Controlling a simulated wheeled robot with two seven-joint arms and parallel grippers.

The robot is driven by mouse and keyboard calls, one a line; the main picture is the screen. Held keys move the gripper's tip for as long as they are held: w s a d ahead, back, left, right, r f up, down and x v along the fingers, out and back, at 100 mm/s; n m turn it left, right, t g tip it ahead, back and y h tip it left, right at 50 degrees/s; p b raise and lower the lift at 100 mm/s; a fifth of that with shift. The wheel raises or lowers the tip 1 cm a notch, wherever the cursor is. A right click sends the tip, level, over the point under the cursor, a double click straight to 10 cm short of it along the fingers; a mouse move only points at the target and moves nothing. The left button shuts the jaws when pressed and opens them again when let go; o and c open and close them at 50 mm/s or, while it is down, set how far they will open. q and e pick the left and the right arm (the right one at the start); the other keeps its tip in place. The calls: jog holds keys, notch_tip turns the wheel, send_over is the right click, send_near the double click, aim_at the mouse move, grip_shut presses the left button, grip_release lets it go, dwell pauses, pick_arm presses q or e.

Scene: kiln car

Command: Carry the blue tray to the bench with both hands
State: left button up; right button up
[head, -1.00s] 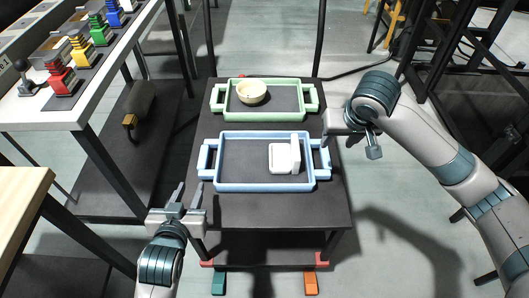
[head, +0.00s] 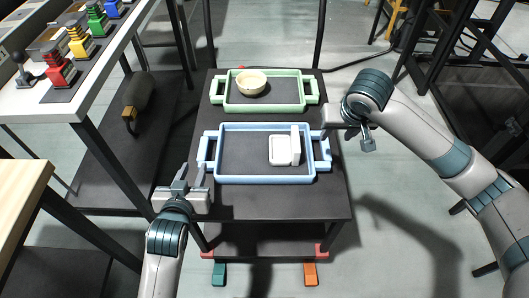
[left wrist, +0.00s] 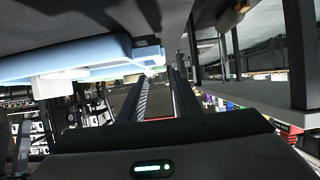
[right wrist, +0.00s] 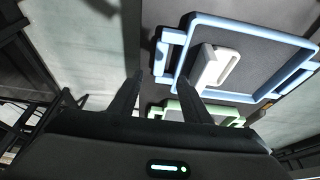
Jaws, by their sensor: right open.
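The blue tray (head: 265,181) lies flat on the black kiln car (head: 270,205), with a handle at each end. A white blocky piece (head: 283,150) stands in its right half. My left gripper (head: 190,174) is open and empty, just in front of and left of the left handle (head: 205,153), apart from it. My right gripper (head: 329,130) is open beside the right handle (head: 322,150); whether it touches is unclear. In the right wrist view its fingers (right wrist: 158,92) are spread, with the blue tray (right wrist: 237,88) beyond. The left wrist view shows the tray's pale blue side (left wrist: 75,58).
A green tray (head: 265,107) holding a cream bowl (head: 251,82) lies behind the blue one. A white-topped table (head: 45,103) with coloured stacks is at the left; a wooden top (head: 22,185) is nearer. Black framing (head: 480,60) stands at the right.

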aim_at(203, 146)
pick_arm(q)
jog(key=x, duration=1.3)
jog(key=shift+w+f, duration=0.1)
jog(key=shift+w, duration=0.05)
pick_arm(e)
jog(key=x, duration=1.3)
jog(key=shift+w+f, duration=0.1)
jog(key=shift+f, duration=0.05)
pick_arm(q)
jog(key=c, duration=0.7)
pick_arm(e)
jog(key=c, duration=0.7)
pick_arm(q)
grip_shut()
pick_arm(e)
grip_shut()
